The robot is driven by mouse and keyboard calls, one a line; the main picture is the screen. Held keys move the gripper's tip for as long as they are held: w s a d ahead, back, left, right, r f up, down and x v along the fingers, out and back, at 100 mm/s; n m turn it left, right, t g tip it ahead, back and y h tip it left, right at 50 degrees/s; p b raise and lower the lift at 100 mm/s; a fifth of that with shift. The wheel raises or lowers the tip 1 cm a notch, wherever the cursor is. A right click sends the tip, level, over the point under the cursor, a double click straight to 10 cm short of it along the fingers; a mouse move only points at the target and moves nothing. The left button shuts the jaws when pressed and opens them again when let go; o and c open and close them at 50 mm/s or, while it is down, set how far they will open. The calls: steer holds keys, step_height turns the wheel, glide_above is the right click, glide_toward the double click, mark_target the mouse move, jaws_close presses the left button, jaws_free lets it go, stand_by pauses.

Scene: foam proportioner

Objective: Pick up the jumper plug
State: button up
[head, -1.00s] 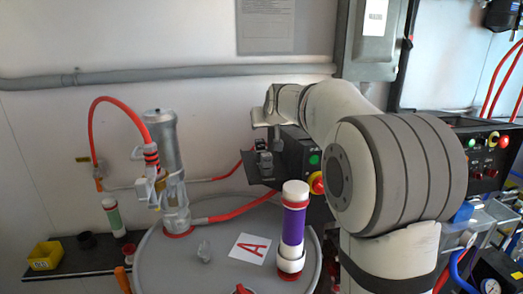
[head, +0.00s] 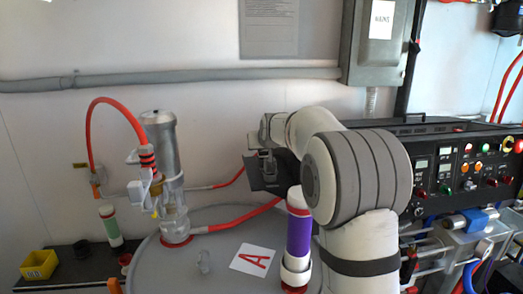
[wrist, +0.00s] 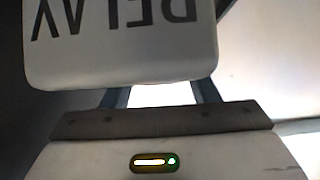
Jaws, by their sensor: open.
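I cannot make out the jumper plug for certain in either view. My gripper (head: 265,165) is open, above the back of the grey round drum top (head: 185,272) and left of the black control panel. In the wrist view, a white block lettered RELAY (wrist: 120,50), upside down, fills the upper part. It hides the tips of my fingers, which spread apart behind it. I cannot tell whether they touch anything.
A purple tube with red and white ends (head: 299,240) stands right of a card marked A (head: 253,260). A silver cylinder with a red hose (head: 165,165) stands at left. The black control panel (head: 460,165) is at right, and a yellow bin (head: 40,263) at far left.

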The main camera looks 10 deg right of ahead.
steer(key=shift+x, duration=1.15)
steer(key=shift+s, duration=0.1)
steer(key=c, duration=1.1)
steer(key=shift+o, duration=0.2)
steer(key=shift+r, duration=0.1)
